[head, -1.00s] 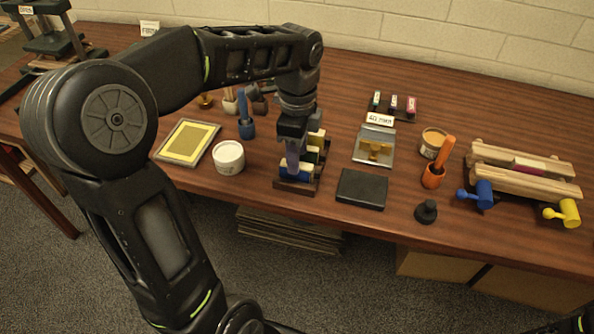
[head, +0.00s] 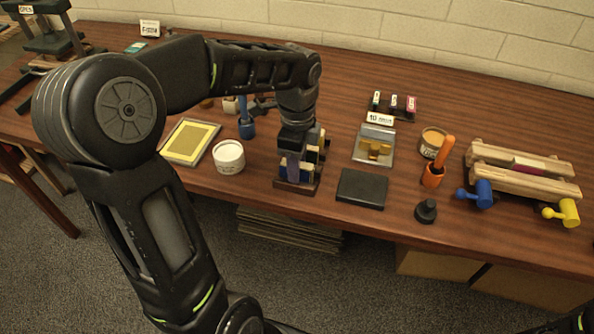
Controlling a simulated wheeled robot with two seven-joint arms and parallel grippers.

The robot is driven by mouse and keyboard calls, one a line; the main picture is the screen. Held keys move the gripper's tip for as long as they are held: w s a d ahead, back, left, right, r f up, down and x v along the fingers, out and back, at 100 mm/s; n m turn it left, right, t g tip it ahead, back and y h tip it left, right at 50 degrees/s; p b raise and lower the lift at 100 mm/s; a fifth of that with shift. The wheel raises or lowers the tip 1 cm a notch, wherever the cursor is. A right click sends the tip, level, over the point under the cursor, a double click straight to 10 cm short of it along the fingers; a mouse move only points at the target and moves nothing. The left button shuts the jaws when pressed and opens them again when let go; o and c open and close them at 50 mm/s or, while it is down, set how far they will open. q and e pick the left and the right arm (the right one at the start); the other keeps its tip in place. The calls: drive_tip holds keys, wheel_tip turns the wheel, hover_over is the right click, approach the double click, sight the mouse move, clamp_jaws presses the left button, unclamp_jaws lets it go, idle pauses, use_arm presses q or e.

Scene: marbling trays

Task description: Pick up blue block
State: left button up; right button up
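A blue block (head: 307,173) sits at the near end of a dark wooden rack (head: 284,185), with cream and green pieces behind it. My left gripper (head: 293,175) reaches down from above, right over the near end of the rack. Its finger covers the middle of the blue block, so only small blue parts show on either side. I cannot see whether the fingers touch or grip the block. My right gripper is not in view; only a bit of my own body shows at the bottom right corner.
A white tub (head: 229,158) stands left of the rack and a black slab (head: 361,189) lies to its right. A yellow framed screen (head: 190,142), a blue-handled tool (head: 246,122) and a metal tray (head: 374,146) are nearby. The table's front edge is close to the rack.

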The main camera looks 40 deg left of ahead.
use_arm(q)
clamp_jaws()
idle(0.5)
wheel_tip(320, 180, up, 10)
drive_tip(key=shift+r, duration=0.1)
idle(0.4)
idle(0.3)
drive_tip(key=shift+c, duration=1.7)
unclamp_jaws()
clamp_jaws()
